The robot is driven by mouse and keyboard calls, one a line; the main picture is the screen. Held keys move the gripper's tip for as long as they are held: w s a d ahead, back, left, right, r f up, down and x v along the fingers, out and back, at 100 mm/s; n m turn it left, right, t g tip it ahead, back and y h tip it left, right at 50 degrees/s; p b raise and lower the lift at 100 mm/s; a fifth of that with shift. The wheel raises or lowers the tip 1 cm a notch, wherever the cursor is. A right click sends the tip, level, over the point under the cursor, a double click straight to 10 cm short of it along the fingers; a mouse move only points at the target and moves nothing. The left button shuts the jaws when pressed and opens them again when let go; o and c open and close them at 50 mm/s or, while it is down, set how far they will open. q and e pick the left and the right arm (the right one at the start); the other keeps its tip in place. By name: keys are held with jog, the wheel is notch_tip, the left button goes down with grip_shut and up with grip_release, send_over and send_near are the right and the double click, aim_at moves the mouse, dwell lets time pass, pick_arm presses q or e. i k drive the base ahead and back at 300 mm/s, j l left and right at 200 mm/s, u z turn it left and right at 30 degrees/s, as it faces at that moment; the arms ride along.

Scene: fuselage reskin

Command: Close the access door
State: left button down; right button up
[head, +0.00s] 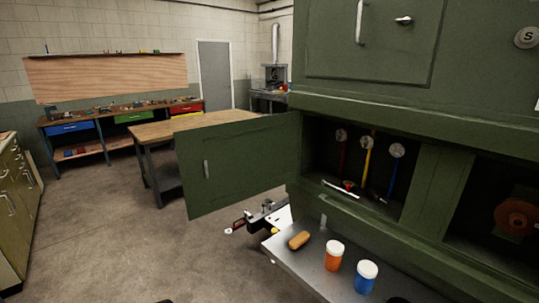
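The green access door (240,165) stands open in the head view, swung out to the left from the green fuselage panel (440,120). It has a small pale upright handle (206,169) near its free left edge. The door's right edge meets the panel beside the uncovered opening (318,140). Inside the dark opening are a red, a yellow and a blue line, each with a round pale fitting at its top. A white rod-like item (341,189) lies at the opening's lower edge.
A grey shelf (310,270) below the opening holds a tan block (299,240), an orange jar (334,255) and a blue jar (366,277). Floor at left is clear.

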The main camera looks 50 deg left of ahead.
aim_at(247, 159)
jog(key=j+z, duration=0.1)
jog(key=j, duration=0.8)
jog(key=j+z, duration=0.1)
jog(key=j, duration=0.85)
jog(key=j+z, duration=0.1)
jog(key=j, duration=0.8)
jog(key=k+j+z, duration=0.1)
jog(key=j, duration=0.85)
